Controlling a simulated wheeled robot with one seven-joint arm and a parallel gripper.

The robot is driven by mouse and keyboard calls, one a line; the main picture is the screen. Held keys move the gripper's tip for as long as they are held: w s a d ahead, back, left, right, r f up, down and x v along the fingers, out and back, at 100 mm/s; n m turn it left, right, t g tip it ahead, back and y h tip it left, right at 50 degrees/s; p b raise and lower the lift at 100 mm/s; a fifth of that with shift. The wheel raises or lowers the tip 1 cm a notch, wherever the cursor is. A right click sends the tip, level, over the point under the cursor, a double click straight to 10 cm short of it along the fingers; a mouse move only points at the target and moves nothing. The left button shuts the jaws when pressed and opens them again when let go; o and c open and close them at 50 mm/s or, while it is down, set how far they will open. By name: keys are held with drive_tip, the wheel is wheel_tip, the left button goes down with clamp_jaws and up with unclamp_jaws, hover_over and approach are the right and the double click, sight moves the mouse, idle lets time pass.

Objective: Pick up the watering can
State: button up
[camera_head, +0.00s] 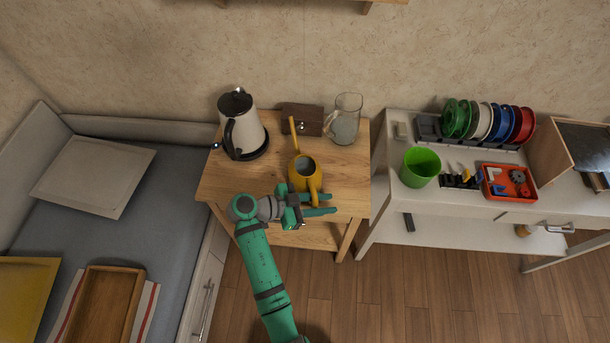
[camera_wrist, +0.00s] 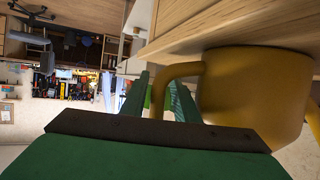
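The yellow watering can (camera_head: 304,168) stands on the small wooden table, its long spout pointing toward the wall and its handle toward my arm. My gripper (camera_head: 326,200) is at the can's near side, its green fingers pointing right. In the wrist view the can's body (camera_wrist: 255,90) fills the right side, and its handle (camera_wrist: 182,70) comes down between my two spread fingers (camera_wrist: 160,98). The fingers are apart, and I see no clear contact with the handle. The lower part of the handle is hidden behind the gripper.
On the wooden table (camera_head: 225,185), a kettle (camera_head: 245,128) stands left, a brown box (camera_head: 305,118) behind and a glass pitcher (camera_head: 345,122) at back right. A white shelf unit (camera_head: 390,185) with a green cup (camera_head: 419,168) is to the right. A bench (camera_head: 165,210) is left.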

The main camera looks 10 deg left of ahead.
drive_tip(key=shift+w+d+f, duration=0.1)
drive_tip(key=shift+d, duration=0.2)
drive_tip(key=c, duration=0.7)
clamp_jaws()
idle(0.5)
